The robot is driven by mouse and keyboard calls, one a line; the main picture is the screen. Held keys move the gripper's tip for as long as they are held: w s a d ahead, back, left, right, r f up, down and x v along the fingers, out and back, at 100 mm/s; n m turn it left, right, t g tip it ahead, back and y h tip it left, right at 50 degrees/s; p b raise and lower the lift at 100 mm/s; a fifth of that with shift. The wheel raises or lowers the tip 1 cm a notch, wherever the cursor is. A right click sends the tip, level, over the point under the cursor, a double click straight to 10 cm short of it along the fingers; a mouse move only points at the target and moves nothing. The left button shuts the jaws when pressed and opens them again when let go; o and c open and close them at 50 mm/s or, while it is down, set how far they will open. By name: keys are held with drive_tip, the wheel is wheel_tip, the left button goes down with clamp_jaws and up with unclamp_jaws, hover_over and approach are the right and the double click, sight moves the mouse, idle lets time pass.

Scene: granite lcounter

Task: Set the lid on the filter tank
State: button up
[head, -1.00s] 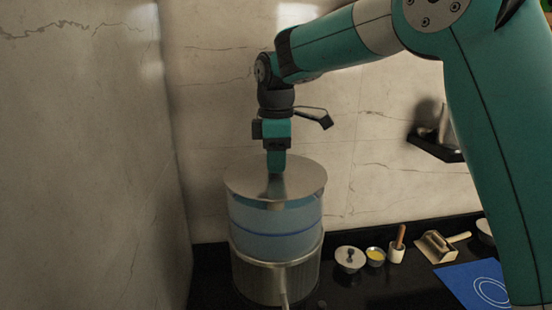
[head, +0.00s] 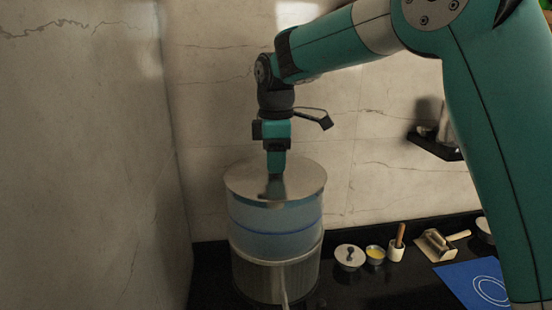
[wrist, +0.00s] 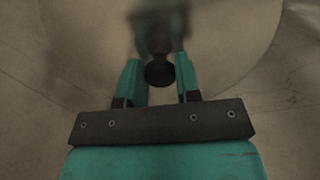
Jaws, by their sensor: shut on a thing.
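The lid (head: 300,178) is a flat, shiny metal disc. It lies level across the top of the filter tank (head: 277,220), a clear bluish cylinder with a blue band above a metal lower part. No gap between lid and tank rim can be made out. My gripper (head: 276,170) points straight down at the lid's middle. In the wrist view my gripper (wrist: 160,78) is shut on the lid's dark round knob (wrist: 160,74), with the pale lid (wrist: 90,45) filling the view beyond. In the head view the fingers hide the knob.
A wall shelf (head: 436,146) hangs at right. The wall is close at left.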

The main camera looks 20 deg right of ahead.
drive_tip(key=shift+f+b, duration=0.5)
drive_tip(key=shift+f, duration=0.35)
drive_tip(key=o, duration=0.9)
